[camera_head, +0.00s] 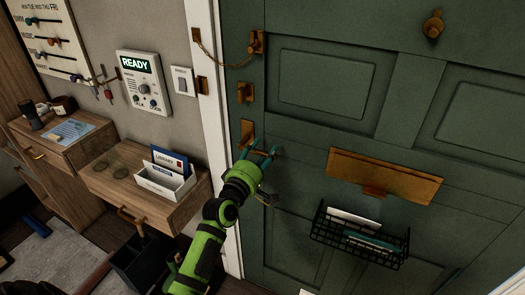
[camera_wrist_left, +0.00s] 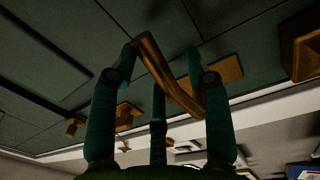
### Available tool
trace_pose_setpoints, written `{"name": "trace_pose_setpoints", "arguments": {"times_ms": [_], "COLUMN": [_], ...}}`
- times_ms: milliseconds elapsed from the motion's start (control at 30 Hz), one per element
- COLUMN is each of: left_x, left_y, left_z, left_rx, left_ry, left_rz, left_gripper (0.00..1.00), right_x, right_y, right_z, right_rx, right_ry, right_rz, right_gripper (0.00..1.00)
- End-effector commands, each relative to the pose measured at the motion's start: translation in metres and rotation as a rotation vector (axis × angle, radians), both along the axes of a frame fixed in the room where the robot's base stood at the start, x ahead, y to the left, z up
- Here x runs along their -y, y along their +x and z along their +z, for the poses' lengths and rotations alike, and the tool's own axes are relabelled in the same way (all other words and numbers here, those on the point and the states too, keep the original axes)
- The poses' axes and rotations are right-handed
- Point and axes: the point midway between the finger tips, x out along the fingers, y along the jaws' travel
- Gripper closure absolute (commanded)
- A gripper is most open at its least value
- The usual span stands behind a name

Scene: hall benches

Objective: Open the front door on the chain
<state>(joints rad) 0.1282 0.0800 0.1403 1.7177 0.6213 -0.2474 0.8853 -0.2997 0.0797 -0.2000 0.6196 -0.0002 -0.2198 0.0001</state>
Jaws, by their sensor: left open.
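The dark green front door (camera_head: 400,130) looks closed against its white frame (camera_head: 212,100). A brass chain (camera_head: 210,55) hangs in a slack loop from the frame to a brass fitting (camera_head: 257,42) on the door. Below that sits a brass latch piece (camera_head: 245,92). The brass lever handle's plate (camera_head: 247,131) is lower down. My left gripper (camera_head: 262,153), with teal fingers, is at the lever. In the left wrist view the brass lever (camera_wrist_left: 168,77) passes between the open fingers; contact is unclear. My right gripper is out of view.
A brass letter flap (camera_head: 385,177) and a black wire basket (camera_head: 360,236) with letters are on the door, right of my gripper. A wooden wall drawer unit (camera_head: 140,203) with a letter holder (camera_head: 165,180) stands left. A panel reading READY (camera_head: 144,83) is on the wall.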

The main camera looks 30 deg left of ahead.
Motion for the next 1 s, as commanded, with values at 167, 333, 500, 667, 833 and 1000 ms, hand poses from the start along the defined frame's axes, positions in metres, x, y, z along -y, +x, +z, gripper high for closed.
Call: {"name": "trace_pose_setpoints", "arguments": {"times_ms": [167,333,500,667,833,1000], "left_x": [0.000,0.000,0.000,0.000,-0.001,-0.001], "left_y": [0.001,0.001,0.001,0.001,0.001,0.001], "left_z": [0.000,0.000,0.000,0.000,-0.005,-0.014], "left_rx": [0.000,0.000,0.000,0.001,0.001,0.001], "left_ry": [0.001,0.001,0.002,0.011,0.062,0.166], "left_rz": [0.000,0.000,0.000,0.001,0.001,0.001], "left_gripper": [0.52,0.88,1.00,1.00,1.00,1.00], "right_x": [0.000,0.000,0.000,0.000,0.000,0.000], "right_y": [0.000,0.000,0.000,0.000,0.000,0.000], "right_z": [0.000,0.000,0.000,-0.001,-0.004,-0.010], "right_rx": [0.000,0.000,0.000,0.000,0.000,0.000], "right_ry": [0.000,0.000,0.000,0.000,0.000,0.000], "right_rz": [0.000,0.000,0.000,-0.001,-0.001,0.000], "right_gripper": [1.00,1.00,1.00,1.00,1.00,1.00]}}
